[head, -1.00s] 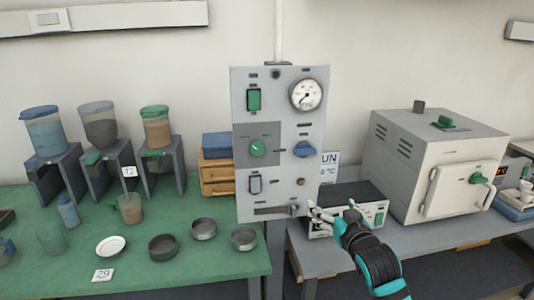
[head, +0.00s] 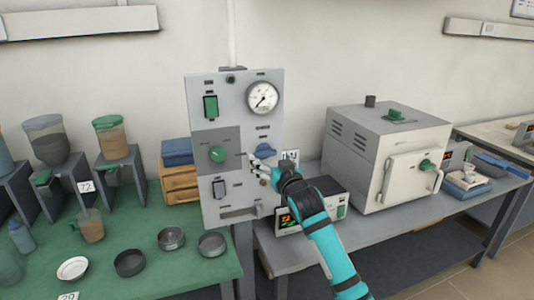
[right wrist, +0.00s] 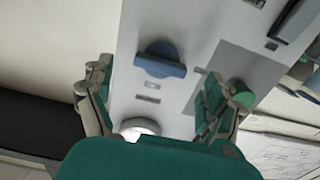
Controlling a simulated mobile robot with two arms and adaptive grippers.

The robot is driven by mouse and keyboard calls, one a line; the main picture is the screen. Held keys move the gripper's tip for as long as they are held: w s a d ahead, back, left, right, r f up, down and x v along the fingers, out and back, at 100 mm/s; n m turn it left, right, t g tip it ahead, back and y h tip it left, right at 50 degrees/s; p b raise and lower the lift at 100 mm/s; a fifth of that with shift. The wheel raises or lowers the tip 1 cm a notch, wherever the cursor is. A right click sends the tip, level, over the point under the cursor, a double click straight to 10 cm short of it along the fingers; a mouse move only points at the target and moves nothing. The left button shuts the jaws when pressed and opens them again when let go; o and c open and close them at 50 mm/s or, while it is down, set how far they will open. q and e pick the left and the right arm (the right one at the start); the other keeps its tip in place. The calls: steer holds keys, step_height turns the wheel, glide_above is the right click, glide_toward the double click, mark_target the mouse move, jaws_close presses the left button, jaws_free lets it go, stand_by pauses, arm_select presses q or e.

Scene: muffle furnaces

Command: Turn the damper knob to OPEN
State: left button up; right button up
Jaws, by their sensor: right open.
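The grey control panel (head: 233,170) carries a blue knob (head: 264,148) at its right side and a round green knob (head: 217,153) on a darker patch. The labels are too small to read, so I cannot tell which control is the damper knob. My right gripper (head: 256,163) is open in front of the panel, just below the blue knob in the head view, and partly covers it. In the right wrist view the blue knob (right wrist: 160,60) shows between the spread fingers. The green knob (right wrist: 242,95) is beside the right finger. Contact cannot be told. My left gripper is not in view.
A pressure gauge (head: 262,97) and switches share the panel. A white furnace (head: 385,155) with a green top knob (head: 395,115) stands right. Several dishes and hoppers fill the green bench (head: 190,277).

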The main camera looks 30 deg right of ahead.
mark_target(267, 155)
steer(key=shift+x, duration=1.7)
steer(key=c, duration=1.2)
